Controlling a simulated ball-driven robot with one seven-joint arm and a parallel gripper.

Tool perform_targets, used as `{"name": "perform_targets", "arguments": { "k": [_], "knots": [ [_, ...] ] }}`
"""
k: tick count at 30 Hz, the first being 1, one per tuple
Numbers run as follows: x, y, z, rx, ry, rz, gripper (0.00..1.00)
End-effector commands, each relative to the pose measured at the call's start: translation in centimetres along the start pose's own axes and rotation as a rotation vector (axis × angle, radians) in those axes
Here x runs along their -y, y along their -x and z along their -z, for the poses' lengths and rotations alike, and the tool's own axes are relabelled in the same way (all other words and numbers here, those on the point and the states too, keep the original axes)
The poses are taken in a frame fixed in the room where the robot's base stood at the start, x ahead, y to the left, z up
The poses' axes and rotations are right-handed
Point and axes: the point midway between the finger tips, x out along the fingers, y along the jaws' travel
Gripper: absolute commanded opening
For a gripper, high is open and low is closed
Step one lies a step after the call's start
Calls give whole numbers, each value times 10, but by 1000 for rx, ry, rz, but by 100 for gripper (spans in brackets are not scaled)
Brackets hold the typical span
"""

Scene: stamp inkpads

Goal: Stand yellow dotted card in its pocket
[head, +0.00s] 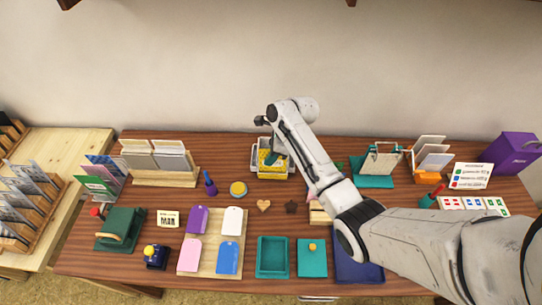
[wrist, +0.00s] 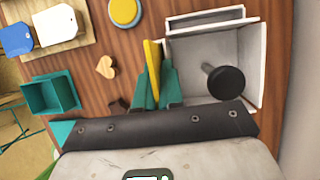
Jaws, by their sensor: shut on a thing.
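The yellow dotted card (head: 265,158) is upright in my gripper at the back middle of the table. In the wrist view the yellow card (wrist: 152,68) shows edge-on between the teal fingers of my gripper (wrist: 154,88), which are shut on it. A pale grey open box (wrist: 185,57) is just right of the card there. I cannot tell whether the card's bottom edge is inside a pocket or beside the box wall.
A black round-headed thing (wrist: 226,82) stands in the box. A round yellow pad (head: 238,189), a purple stamp (head: 210,186) and a heart-shaped piece (head: 264,206) lie nearby. Card racks (head: 160,178) stand at the back left. A teal tray (head: 272,257) is in front.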

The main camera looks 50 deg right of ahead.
Motion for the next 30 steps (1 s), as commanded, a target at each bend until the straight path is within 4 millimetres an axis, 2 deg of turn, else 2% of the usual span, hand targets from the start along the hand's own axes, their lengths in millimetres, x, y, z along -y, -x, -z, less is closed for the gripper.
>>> {"name": "perform_targets", "arguments": {
  "k": [14,15,23,30],
  "knots": [
    [-2,-5,3,-4,-3,-6,0],
    [-2,-6,4,-4,-3,-6,10],
    [-2,-7,4,-5,-4,-6,35],
    [-2,-6,5,-5,-5,-4,37]
  ]
}}
